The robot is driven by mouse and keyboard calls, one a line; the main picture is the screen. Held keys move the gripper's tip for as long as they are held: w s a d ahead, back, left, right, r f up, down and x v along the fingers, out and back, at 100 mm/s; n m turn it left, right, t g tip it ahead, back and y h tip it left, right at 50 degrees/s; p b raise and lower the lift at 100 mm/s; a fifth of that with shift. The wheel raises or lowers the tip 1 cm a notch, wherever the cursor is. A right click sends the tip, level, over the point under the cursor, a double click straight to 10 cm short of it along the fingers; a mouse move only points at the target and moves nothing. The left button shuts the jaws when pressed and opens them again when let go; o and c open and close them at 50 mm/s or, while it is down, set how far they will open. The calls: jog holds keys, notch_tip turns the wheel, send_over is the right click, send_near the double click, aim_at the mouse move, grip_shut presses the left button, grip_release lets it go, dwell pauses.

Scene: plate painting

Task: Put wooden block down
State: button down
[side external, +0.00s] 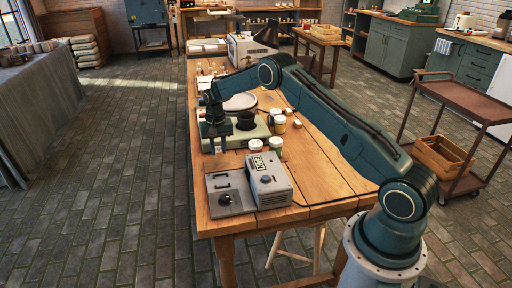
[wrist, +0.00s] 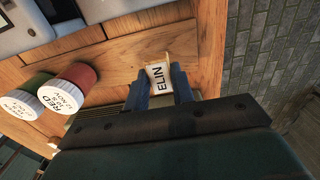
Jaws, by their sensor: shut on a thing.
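In the wrist view, my gripper (wrist: 161,80) is shut on a small wooden block (wrist: 159,75) with a pale face lettered "ELIN". The block sits between the two fingertips, and wooden tabletop shows behind it. In the side external view, my gripper (side external: 213,146) points down near the left edge of the wooden table (side external: 318,172), beside a pale green machine (side external: 262,130). The block is too small or hidden to make out there, and I cannot tell whether it touches the table.
A grey box (side external: 270,184) and a flat grey unit (side external: 229,194) stand at the table's near end. White-lidded jars (side external: 276,143) stand right of my gripper. A red jar (wrist: 69,88) and a green jar (wrist: 28,98) show in the wrist view. A plate (side external: 240,102) lies farther back.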

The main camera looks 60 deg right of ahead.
aim_at(219, 156)
jog(key=shift+f, duration=2.05)
jog(key=shift+f, duration=0.15)
jog(key=c, duration=1.2)
grip_release()
notch_tip(219, 156, up, 12)
jog(key=shift+r, duration=0.15)
